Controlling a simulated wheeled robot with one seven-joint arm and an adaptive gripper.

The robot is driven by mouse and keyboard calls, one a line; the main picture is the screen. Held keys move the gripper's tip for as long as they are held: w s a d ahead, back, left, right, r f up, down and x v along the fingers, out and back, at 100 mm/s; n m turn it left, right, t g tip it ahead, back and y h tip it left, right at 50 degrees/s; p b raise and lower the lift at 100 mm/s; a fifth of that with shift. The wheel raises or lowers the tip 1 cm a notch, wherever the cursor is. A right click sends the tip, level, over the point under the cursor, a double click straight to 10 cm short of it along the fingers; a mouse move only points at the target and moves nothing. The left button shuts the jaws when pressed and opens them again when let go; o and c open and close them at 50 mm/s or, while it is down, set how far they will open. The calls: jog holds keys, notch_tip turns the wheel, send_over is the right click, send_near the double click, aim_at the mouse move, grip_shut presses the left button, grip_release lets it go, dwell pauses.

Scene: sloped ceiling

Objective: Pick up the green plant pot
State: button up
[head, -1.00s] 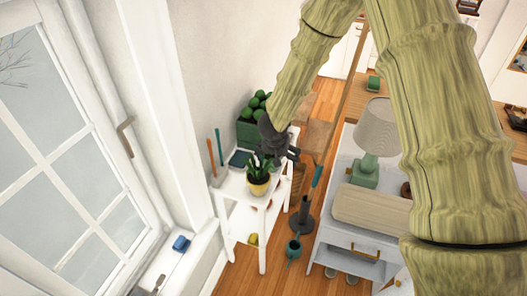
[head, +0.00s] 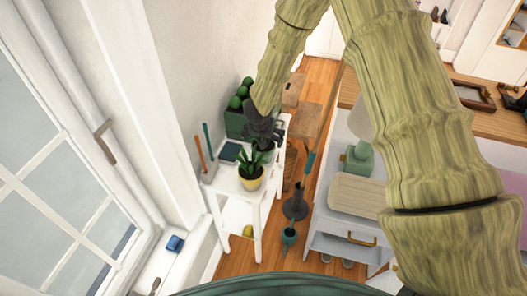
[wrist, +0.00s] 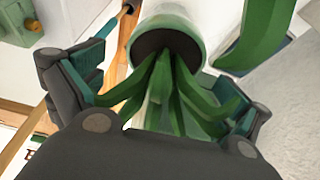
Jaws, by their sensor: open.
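The green plant pot (wrist: 172,22) shows at the top of the wrist view, pale green with a dark opening. Long green leaves (wrist: 172,95) spread from it toward my gripper. My gripper (wrist: 165,88) is open, with one teal-padded finger on each side of the leaves. The pot's rim lies beyond the fingers, and I see no grip on it. In the head view my gripper (head: 264,137) is low over the white stand (head: 240,209), behind a yellow potted plant (head: 250,183). The green pot is mostly hidden there by the gripper and leaves.
A dark green crate (head: 237,124) of round green things stands at the stand's back. A dark book (head: 230,152) and a holder (head: 208,170) with upright sticks are close by.

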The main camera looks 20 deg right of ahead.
jog(key=p+x, duration=0.1)
jog(key=x, duration=0.2)
jog(key=shift+w+a+f, duration=0.1)
jog(key=shift+w+a, duration=0.05)
jog(key=shift+w, duration=0.1)
jog(key=shift+x, duration=0.9)
jog(key=c, duration=1.3)
jog(key=shift+c, duration=0.4)
